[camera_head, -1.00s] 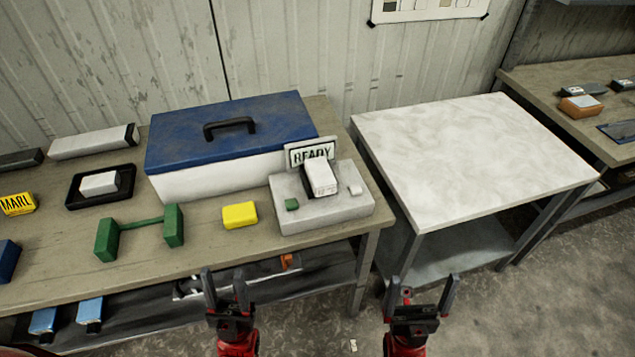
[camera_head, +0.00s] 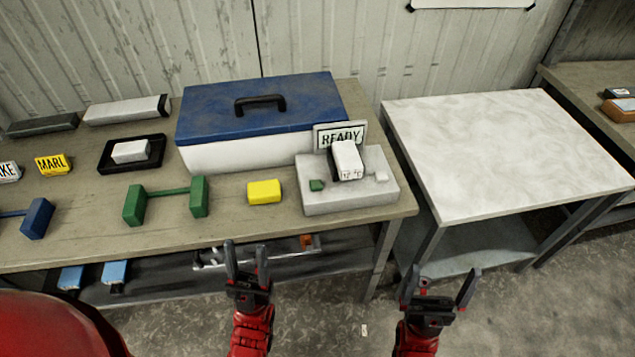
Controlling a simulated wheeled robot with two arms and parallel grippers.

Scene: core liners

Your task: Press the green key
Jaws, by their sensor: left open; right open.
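The green key (camera_head: 317,185) is a small green block on the left part of the top of a grey device (camera_head: 350,200). The device stands at the right end of the wooden table. A white block with a dark side (camera_head: 346,159) and a small white key (camera_head: 381,176) are also on it. A sign reading READY (camera_head: 340,136) stands at its back. My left gripper (camera_head: 246,262) is open and empty, in front of the table edge, below and left of the device. My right gripper (camera_head: 440,290) is open and empty, in front of the white-topped table, right of the device.
A yellow block (camera_head: 264,191) lies just left of the device. A green dumbbell-shaped piece (camera_head: 167,194) is further left. A blue-lidded box (camera_head: 258,110) stands behind. A white-topped table (camera_head: 500,150) is to the right, its top bare. A shelf with items is below the wooden table.

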